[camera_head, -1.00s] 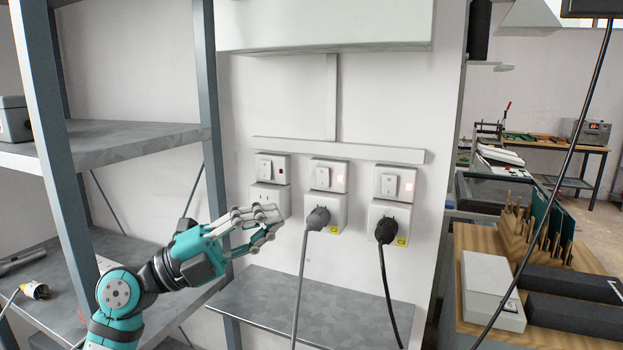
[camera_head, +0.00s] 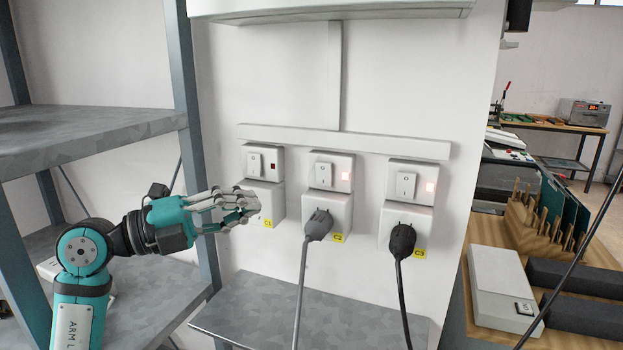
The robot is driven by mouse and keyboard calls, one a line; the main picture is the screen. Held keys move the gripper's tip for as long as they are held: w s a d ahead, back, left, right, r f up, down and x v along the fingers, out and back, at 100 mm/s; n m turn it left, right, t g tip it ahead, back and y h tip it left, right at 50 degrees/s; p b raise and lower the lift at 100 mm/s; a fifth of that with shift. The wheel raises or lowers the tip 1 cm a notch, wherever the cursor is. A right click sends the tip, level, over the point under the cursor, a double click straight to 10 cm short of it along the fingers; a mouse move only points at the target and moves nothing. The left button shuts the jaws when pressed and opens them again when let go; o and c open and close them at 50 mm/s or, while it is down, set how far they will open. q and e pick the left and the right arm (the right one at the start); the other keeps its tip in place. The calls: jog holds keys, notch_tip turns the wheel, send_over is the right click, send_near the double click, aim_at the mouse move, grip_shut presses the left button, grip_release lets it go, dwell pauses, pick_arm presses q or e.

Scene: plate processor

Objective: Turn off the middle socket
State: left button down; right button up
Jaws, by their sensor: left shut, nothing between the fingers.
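Three wall sockets hang in a row, each with a switch box above it. The middle socket (camera_head: 341,216), labelled C2, has a grey plug (camera_head: 318,225) in it. Its switch (camera_head: 323,175) sits beside a lit red lamp (camera_head: 345,176). The right socket (camera_head: 420,222), labelled C3, holds a black plug (camera_head: 402,240), and its lamp is lit. The left socket (camera_head: 272,206), labelled C1, has no plug, and its lamp is dark. My left gripper (camera_head: 252,204) is shut and empty in front of the left socket, hiding part of it. My right gripper is not in view.
A metal shelf rack (camera_head: 85,145) stands at the left. A grey ledge (camera_head: 340,318) lies below the sockets, with the two cables hanging down over it. A wooden bench (camera_head: 480,235) with a white box (camera_head: 500,290) is at the right.

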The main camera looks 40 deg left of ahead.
aim_at(324, 175)
pick_arm(q)
jog(key=p+x, duration=0.1)
jog(key=x, duration=0.3)
jog(key=a+p+x, duration=0.1)
jog(key=x, duration=0.3)
jog(key=w+a+p+x, duration=0.1)
jog(key=x, duration=0.3)
jog(key=shift+r, duration=0.1)
jog(key=shift+w+a, duration=0.15)
jog(key=shift+w, duration=0.4)
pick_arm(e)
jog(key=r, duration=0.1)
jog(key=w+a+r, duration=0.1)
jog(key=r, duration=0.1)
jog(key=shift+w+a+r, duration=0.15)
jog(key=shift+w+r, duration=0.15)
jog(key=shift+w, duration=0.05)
